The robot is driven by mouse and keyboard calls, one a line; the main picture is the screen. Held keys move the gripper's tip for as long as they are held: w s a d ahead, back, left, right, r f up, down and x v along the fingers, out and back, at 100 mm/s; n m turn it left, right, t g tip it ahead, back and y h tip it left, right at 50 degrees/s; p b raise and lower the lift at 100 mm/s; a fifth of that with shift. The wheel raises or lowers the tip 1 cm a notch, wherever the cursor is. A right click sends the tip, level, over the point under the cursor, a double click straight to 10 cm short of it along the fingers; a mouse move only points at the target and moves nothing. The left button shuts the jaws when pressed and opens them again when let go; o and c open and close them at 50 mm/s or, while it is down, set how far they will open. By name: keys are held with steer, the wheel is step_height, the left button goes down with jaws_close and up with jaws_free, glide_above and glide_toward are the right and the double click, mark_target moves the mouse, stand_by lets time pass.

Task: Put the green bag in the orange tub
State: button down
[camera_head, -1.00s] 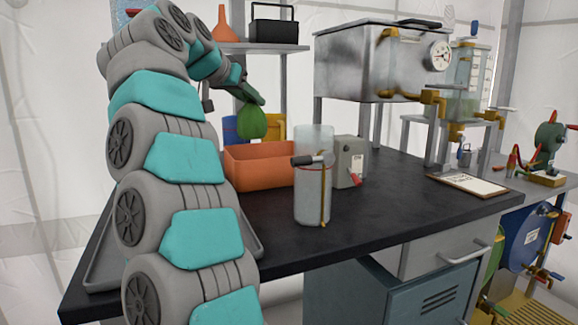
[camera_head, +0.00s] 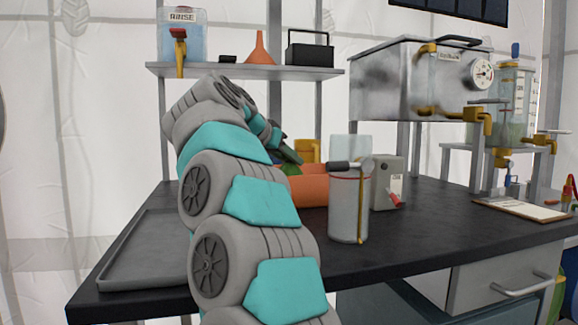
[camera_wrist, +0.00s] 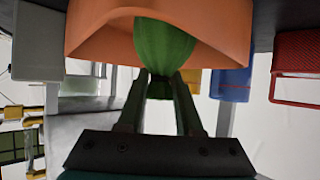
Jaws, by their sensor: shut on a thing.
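The orange tub (camera_head: 309,191) stands on the dark bench, partly hidden behind my arm and a clear cylinder. The green bag (camera_head: 293,169) shows only as a small patch at the tub. In the wrist view, which looks upside down, the rounded green bag (camera_wrist: 165,45) hangs within the opening of the orange tub (camera_wrist: 95,25), its lower end hidden by a tub wall. My gripper (camera_wrist: 160,82) is shut on the bag's gathered neck. Whether the bag touches the tub floor cannot be seen.
The clear cylinder (camera_head: 349,205) and a grey box (camera_head: 387,183) stand right of the tub. A grey tray (camera_head: 145,250) lies at the bench's left. A shelf (camera_head: 240,72) is behind. A red basket (camera_wrist: 295,52) and blue container (camera_wrist: 231,80) are near the tub.

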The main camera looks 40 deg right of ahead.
steer(key=shift+f, duration=0.1)
stand_by(0.3)
steer(key=c, duration=0.5)
jaws_free()
steer(key=shift+f, duration=0.1)
steer(key=shift+c, duration=0.2)
steer(key=p+v, duration=0.2)
steer(key=v, duration=1)
steer(key=shift+r+p, duration=0.25)
steer(key=shift+p, duration=0.05)
